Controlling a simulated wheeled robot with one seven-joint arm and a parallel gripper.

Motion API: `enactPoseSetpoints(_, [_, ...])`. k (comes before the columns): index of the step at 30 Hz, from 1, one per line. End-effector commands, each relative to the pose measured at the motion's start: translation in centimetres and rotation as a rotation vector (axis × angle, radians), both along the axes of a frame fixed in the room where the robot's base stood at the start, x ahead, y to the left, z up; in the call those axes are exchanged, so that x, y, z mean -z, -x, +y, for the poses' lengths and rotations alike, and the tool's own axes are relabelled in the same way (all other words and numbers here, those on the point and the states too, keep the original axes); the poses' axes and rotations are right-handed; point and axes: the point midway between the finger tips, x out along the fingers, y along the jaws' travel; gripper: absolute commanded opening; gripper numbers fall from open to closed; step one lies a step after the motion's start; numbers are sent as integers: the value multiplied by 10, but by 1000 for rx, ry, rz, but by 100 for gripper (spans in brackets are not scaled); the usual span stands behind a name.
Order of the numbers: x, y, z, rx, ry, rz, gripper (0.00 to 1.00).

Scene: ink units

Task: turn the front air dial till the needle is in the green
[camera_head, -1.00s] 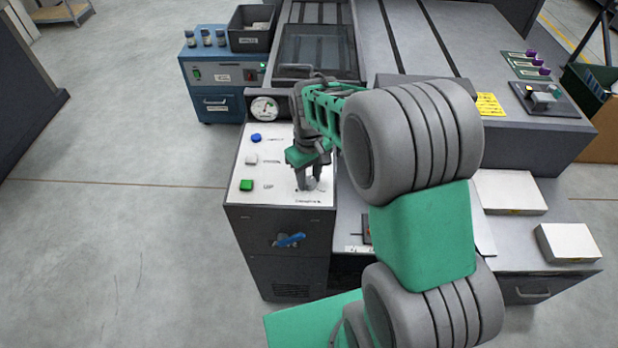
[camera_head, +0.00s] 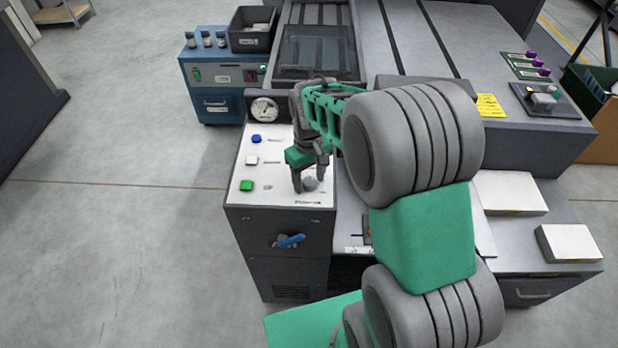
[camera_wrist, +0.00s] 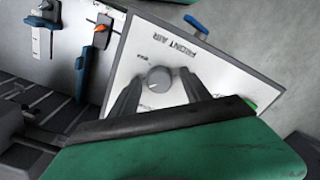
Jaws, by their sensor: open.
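The front air dial (camera_wrist: 157,79) is a round grey knob on the white panel, beside the printed words FRONT AIR in the wrist view. In the head view the dial (camera_head: 311,184) shows at the panel's lower right corner. My gripper (camera_wrist: 161,76) is open, with one finger on each side of the dial and gaps visible. In the head view my gripper (camera_head: 308,181) points down at the dial. The gauge (camera_head: 264,109) stands behind the panel; its needle is too small to read against any green zone.
The panel (camera_head: 272,163) also carries a blue button (camera_head: 256,138), a white button (camera_head: 251,160) and a green button (camera_head: 246,185) to the left of the gripper. A blue lever (camera_head: 290,241) sits on the cabinet's front. Paper stacks (camera_head: 508,192) lie to the right.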

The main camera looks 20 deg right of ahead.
Motion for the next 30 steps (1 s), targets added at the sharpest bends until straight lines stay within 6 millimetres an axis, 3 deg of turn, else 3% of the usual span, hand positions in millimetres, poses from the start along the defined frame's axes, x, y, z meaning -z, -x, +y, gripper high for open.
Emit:
enactPoseSetpoints(7, [-9,-1,0,0,0,-4,55])
enactPoseSetpoints(18, [-74,0,1,0,0,-2,55])
enactPoseSetpoints(30, [-78,0,0,0,0,0,55])
